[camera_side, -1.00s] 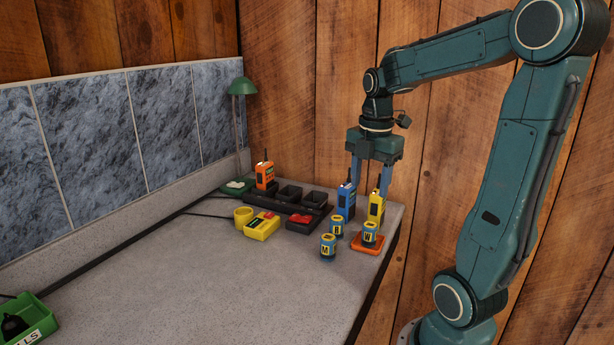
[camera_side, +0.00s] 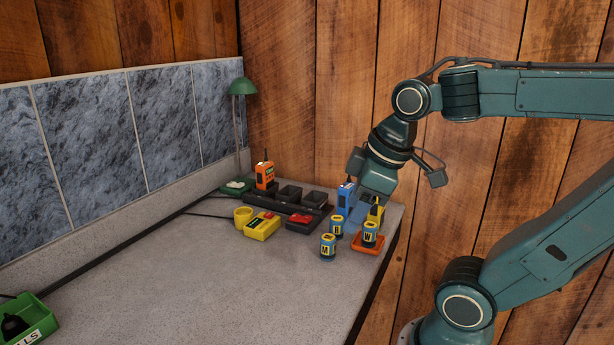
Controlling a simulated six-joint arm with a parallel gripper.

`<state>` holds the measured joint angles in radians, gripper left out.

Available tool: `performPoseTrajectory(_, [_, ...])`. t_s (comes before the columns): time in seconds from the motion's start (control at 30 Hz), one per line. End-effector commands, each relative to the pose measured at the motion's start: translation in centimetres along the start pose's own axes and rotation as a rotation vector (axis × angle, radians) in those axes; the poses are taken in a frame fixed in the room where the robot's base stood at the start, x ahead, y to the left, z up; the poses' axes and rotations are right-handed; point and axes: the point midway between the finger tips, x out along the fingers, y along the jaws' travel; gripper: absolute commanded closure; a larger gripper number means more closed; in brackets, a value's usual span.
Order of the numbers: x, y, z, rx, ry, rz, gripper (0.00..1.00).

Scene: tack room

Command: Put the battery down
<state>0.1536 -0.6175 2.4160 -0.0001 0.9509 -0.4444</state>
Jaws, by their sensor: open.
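My gripper (camera_side: 357,211) is tilted, its fingers pointing down and left among the radios and blue-yellow cans at the right end of the counter. It is open, and I see nothing held in it. A blue radio (camera_side: 347,191) stands just left of it, and a yellow radio (camera_side: 377,212) on its right is partly hidden by it. No thing is plainly marked as the battery. A small black block with a red top (camera_side: 300,220) and a yellow box (camera_side: 262,227) lie on the counter to the left, clear of the gripper.
An orange radio (camera_side: 264,174) stands in the dark charger dock (camera_side: 288,193), beside its empty slots. Cans stand at the front (camera_side: 328,247), behind it (camera_side: 337,227), and on an orange tray (camera_side: 367,251). The front-left counter is clear up to a green bin (camera_side: 28,322).

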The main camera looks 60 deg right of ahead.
Motion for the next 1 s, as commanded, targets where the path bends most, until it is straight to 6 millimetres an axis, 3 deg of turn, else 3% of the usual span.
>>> performPoseTrajectory(0.33, [-0.5, -3.2, 0.7, 0.269, 0.104, -0.036, 0.46])
performPoseTrajectory(1.0, [-0.5, -3.4, 0.8, 0.306, 0.112, -0.042, 0.46])
